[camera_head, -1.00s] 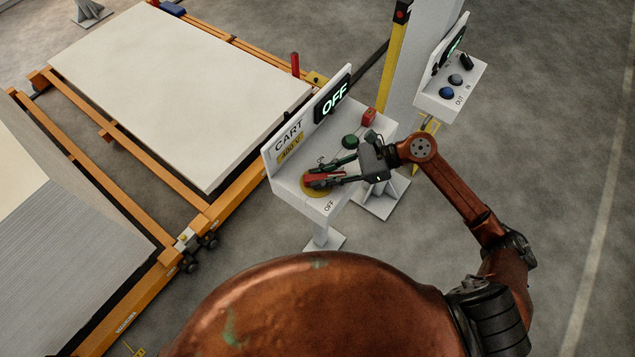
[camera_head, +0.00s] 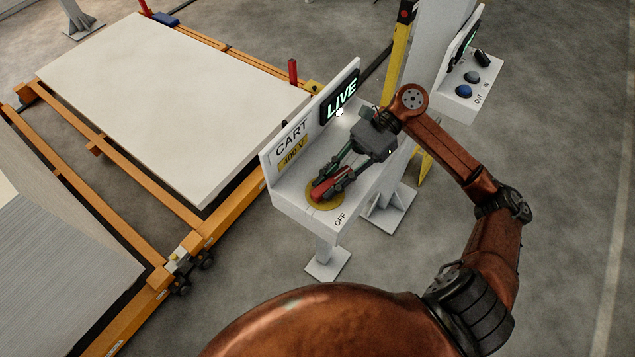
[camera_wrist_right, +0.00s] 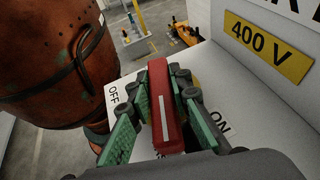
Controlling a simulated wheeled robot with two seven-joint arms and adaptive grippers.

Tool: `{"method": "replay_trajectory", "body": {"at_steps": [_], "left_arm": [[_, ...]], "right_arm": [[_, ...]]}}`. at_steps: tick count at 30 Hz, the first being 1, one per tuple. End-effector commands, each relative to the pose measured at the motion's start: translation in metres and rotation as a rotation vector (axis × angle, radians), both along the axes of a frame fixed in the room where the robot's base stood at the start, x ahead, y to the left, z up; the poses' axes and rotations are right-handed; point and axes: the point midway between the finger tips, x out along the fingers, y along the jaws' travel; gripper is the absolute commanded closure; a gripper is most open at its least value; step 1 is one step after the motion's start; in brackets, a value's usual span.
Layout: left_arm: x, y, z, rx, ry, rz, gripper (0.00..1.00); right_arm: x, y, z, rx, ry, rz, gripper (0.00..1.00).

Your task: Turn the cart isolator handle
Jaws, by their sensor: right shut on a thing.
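The cart isolator handle (camera_head: 330,183) is a red bar on a yellow round plate (camera_head: 312,201), on the shelf of the white CART 400 V box (camera_head: 286,203). My right gripper (camera_head: 332,187) is shut on the handle, one finger along each long side. In the right wrist view the red handle (camera_wrist_right: 164,105) with its white stripe stands between the green-padded fingers (camera_wrist_right: 160,100). It points between the OFF and ON labels there. The box's display (camera_head: 342,98) reads LIVE in green. My left gripper is not in view.
A second white box (camera_head: 462,98) with blue knobs stands on a post at the right. Orange rails (camera_head: 215,222) carrying a large white slab (camera_head: 165,95) lie to the left. Grey floor is clear at the right.

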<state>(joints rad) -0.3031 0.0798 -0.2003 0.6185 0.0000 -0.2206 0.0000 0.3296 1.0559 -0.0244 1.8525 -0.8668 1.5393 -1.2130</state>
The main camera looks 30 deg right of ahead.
Motion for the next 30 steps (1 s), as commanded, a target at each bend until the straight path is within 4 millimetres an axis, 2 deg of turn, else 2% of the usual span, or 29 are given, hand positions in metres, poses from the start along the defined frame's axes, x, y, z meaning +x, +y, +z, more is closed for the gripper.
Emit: {"method": "replay_trajectory", "body": {"at_steps": [12,13,20,30], "left_arm": [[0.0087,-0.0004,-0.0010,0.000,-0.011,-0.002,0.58],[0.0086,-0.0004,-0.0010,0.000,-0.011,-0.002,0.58],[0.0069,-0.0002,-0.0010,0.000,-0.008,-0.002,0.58],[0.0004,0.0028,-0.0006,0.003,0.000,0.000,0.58]], "right_arm": [[-0.0008,-0.0015,-0.0010,-0.004,0.001,0.004,1.00],[-0.0008,-0.0015,-0.0010,-0.004,0.001,0.004,0.80],[-0.0005,-0.0009,-0.0008,-0.003,0.001,0.005,0.64],[0.0006,-0.0043,0.0010,-0.002,0.001,0.004,0.64]]}}
